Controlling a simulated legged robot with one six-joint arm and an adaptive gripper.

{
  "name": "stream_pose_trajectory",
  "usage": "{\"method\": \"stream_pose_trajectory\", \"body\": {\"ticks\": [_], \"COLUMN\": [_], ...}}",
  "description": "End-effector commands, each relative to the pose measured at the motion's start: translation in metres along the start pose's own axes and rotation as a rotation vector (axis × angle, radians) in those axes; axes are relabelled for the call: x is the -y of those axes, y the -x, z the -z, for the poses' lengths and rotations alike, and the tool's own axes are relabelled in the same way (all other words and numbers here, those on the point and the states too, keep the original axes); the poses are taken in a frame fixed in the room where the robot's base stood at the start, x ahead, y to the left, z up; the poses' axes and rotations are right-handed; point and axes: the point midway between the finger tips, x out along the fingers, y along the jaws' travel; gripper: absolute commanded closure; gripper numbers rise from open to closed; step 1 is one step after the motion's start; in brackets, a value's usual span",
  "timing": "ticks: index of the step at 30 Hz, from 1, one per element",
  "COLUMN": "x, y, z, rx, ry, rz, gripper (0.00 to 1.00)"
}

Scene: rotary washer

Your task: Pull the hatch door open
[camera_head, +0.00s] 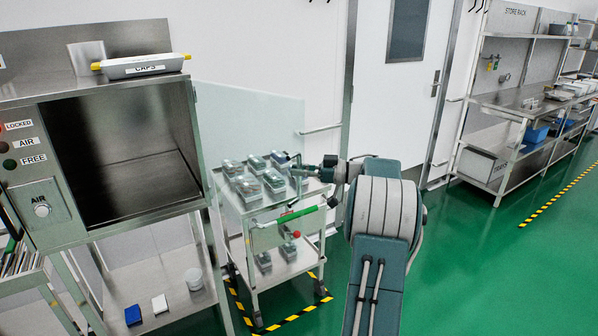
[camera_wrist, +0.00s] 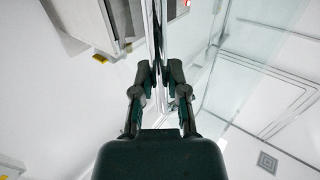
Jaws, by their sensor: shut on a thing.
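The hatch door (camera_head: 240,110) is a clear glass panel in the head view. It stands swung out to the right of the washer (camera_head: 120,235), whose dark chamber (camera_head: 125,150) is uncovered. My gripper (camera_head: 298,167) is at the door's outer edge. In the wrist view my gripper (camera_wrist: 158,82) has its two fingers closed on a narrow upright shiny bar (camera_wrist: 156,30), which looks like the door's handle or edge. The exact contact is small in the head view and partly hidden by the fingers in the wrist view.
A cart (camera_head: 262,278) with several clear boxes stands behind the glass, with a green bar (camera_head: 290,216) at its front. A tray marked CAPS (camera_head: 142,66) lies on the washer. A store rack (camera_head: 495,100) stands at right. Green floor between is clear.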

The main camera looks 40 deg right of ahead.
Motion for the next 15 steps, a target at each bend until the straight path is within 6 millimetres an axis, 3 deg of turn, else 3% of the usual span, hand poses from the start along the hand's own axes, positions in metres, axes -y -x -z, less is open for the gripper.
{"method": "stream_pose_trajectory", "body": {"ticks": [7,8,10,15], "x": [-0.0011,-0.0014,-0.0021,-0.0031], "y": [-0.0009,-0.0007,-0.0001,0.0014], "z": [0.0008,0.0009,0.0006,-0.0005], "rx": [-0.002,-0.002,-0.003,-0.003], "ry": [0.001,0.001,0.001,-0.001], "rz": [0.001,0.001,0.001,0.0], "gripper": [1.0,0.77,0.46,0.46]}}
